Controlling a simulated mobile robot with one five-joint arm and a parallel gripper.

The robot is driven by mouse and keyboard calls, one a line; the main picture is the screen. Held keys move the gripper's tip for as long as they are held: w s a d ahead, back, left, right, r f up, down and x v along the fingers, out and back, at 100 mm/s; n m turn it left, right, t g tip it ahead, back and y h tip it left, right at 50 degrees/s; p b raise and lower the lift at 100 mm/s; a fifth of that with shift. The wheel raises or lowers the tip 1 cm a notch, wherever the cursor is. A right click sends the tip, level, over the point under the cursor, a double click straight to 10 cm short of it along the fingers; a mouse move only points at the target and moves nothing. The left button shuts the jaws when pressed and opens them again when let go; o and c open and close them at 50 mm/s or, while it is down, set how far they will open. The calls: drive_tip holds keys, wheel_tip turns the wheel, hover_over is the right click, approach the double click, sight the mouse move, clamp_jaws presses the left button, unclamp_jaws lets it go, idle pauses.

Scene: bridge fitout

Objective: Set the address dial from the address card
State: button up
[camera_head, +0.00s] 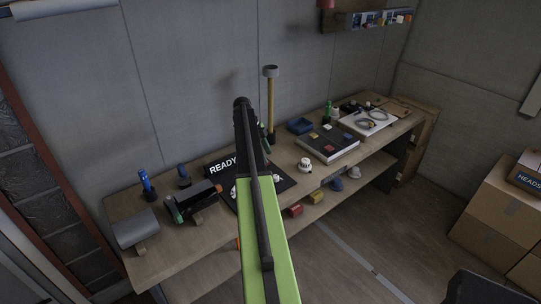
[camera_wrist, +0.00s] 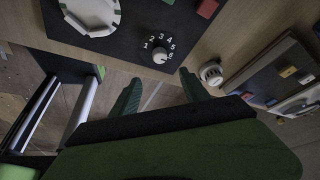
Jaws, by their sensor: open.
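The address dial (camera_wrist: 160,55) is a small pale knob on a black board (camera_wrist: 190,38), with the white numbers 1 to 6 printed around its upper side. I cannot read which number it points to. My gripper (camera_wrist: 158,79) is open and empty in the wrist view, its two dark green fingers apart just below the dial and not visibly touching it. I cannot make out an address card in either view.
A white round knob-like piece (camera_wrist: 211,73) stands on the wooden bench right of the board; it also shows in the head view (camera_head: 305,165). A dark tray with coloured blocks (camera_head: 328,143) lies beyond it. Black tools (camera_head: 193,203) and a grey cylinder (camera_head: 136,229) are at left.

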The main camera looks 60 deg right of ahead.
drive_tip(key=p+v, duration=0.3)
drive_tip(key=v, duration=0.2)
drive_tip(key=shift+r, duration=0.15)
